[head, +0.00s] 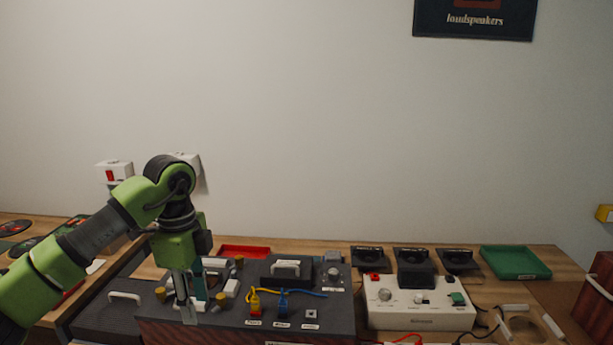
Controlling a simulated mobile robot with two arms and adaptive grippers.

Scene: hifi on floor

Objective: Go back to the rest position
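My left arm comes in from the left, bends at a green and black elbow, and points down. Its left gripper (192,305) is at the left part of a dark-topped box (335,322) with wood-coloured sides. The fingers are close to small white and brass-coloured parts on the box top. Whether they touch or hold anything is hidden. My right gripper is not in view.
Behind are a red tray (245,251), several black holders (414,257) and a green tray (516,262).

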